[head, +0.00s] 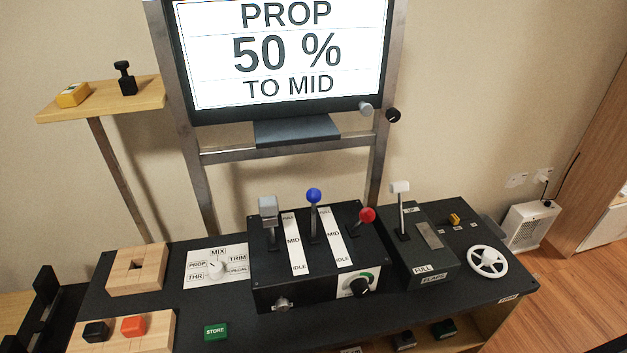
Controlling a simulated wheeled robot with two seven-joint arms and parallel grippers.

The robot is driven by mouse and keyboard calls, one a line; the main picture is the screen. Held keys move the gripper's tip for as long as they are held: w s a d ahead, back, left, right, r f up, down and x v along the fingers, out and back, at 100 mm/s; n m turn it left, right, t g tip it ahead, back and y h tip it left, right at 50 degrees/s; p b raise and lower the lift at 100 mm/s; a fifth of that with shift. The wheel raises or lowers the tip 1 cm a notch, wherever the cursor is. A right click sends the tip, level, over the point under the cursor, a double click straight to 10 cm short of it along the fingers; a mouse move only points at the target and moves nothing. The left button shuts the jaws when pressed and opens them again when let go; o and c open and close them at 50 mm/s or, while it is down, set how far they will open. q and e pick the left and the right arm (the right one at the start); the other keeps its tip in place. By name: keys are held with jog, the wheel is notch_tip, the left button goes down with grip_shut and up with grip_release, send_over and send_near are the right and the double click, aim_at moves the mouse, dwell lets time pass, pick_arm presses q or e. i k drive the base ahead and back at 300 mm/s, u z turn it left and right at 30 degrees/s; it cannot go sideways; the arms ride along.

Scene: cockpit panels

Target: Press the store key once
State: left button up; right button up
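The store key (215,332) is a small green block with white STORE lettering, low on the front of the black console, left of centre. Nothing touches it. My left gripper (42,312) is black and sits at the lower left edge, left of the wooden blocks and well apart from the key. Its fingers stand apart with nothing visible between them. A dark piece at the lower right corner may be part of my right arm; no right gripper fingers show. The screen (287,52) reads PROP 50 % TO MID.
A wooden block with black and orange buttons (134,326) lies left of the key. A flaps lever (401,187) and white wheel (487,261) are at right.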

aim_at(217, 332)
jog(key=u, duration=0.9)
jog(key=k, duration=0.65)
jog(key=z, duration=0.55)
